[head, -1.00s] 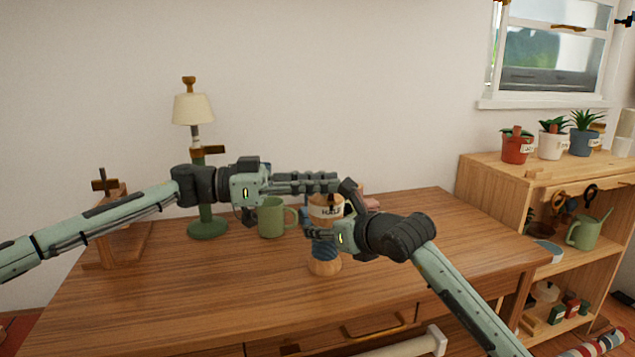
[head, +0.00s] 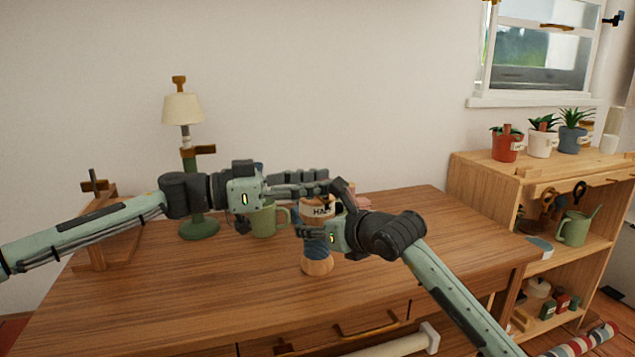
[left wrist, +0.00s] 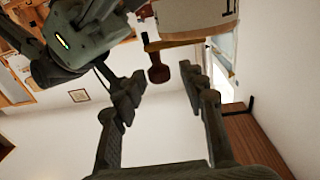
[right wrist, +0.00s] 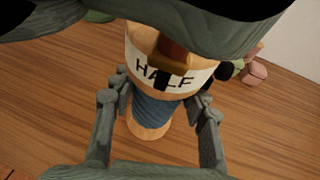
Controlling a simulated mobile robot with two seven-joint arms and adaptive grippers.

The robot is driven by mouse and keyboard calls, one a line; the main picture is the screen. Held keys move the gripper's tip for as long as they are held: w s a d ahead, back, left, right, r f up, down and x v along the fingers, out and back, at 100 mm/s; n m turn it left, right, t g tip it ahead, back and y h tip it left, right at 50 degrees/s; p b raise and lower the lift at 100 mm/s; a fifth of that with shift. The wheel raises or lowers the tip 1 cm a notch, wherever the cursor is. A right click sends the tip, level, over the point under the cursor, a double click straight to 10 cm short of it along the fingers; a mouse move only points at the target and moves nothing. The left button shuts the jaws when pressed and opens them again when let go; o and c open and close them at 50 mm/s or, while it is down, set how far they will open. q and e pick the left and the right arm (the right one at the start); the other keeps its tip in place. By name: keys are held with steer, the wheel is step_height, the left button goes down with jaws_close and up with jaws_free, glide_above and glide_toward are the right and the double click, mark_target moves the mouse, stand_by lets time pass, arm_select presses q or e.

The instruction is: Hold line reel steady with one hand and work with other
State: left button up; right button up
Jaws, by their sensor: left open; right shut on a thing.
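The line reel (head: 317,267) stands upright on the desk, a wooden spool wound with blue line and with a white label reading "HALF". My right gripper (right wrist: 161,98) has its fingers on either side of the blue winding (right wrist: 152,110), shut on it. My left gripper (head: 326,187) is beside the reel's top, with its fingers apart. In the left wrist view, a dark red-brown knob (left wrist: 158,73) on the reel shows between the open fingers, apparently not gripped. The labelled top of the reel (left wrist: 190,18) is partly cut off there. My arms hide part of the reel in the head view.
A green mug (head: 264,220) and a green lamp (head: 199,228) stand behind my left arm. A wooden stand (head: 97,235) is at the desk's left. Shelves with potted plants (head: 507,145) stand right. The desk's front (head: 200,300) is clear.

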arm_select(q)
steer(key=shift+a, duration=0.1)
steer(key=v, duration=0.8)
arm_select(e)
steer(key=o, duration=1.5)
steer(key=shift+c, duration=0.2)
steer(key=shift+d, duration=0.1)
